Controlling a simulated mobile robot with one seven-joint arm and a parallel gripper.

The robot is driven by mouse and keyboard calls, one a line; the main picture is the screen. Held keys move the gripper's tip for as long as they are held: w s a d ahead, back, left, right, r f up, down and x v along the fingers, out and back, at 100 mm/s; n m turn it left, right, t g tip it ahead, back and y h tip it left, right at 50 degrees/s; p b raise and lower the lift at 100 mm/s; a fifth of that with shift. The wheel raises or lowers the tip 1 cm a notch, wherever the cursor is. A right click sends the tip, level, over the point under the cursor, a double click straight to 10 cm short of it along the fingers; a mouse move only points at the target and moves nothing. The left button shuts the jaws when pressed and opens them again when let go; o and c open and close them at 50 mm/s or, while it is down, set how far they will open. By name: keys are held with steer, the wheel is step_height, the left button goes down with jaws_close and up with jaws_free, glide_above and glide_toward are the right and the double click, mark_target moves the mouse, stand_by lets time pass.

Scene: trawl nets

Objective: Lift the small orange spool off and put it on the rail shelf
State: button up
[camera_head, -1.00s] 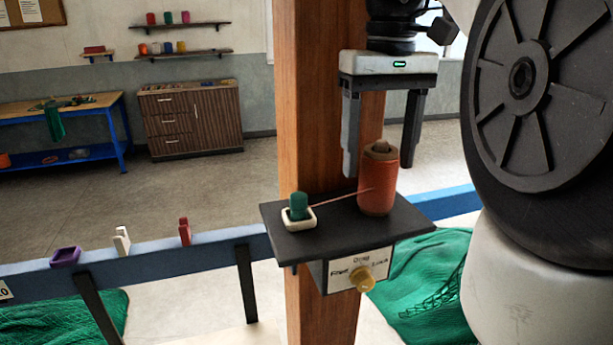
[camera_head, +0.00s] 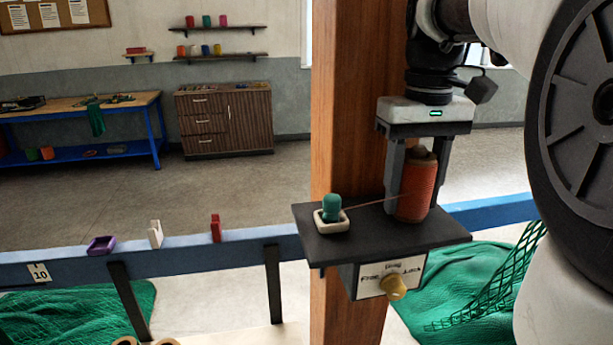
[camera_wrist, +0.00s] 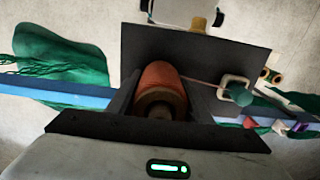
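The orange spool (camera_head: 420,190) stands upright on a black plate (camera_head: 345,246) fixed to the wooden post. Its brown top and orange side show in the wrist view (camera_wrist: 162,80). A thin thread runs from it to a small green-capped piece (camera_head: 332,207) in a white dish on the same plate. My gripper (camera_head: 418,198) is lowered around the spool, one finger on each side, and looks closed against it. The far finger is partly hidden behind the spool. I cannot tell for sure which surface is the rail shelf.
A panel with a yellow knob (camera_head: 394,288) hangs under the plate. A blue rail (camera_head: 190,246) crosses behind, carrying a purple tray (camera_head: 102,245), a white piece (camera_head: 156,234) and a red piece (camera_head: 216,228). Green netting (camera_head: 465,290) lies below. Small wall shelves are far back.

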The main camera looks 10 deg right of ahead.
steer(key=shift+c, duration=1.4)
step_height(320, 180, up, 18)
steer(key=p, duration=0.4)
steer(key=shift+r+p, duration=0.1)
steer(key=shift+p, duration=0.25)
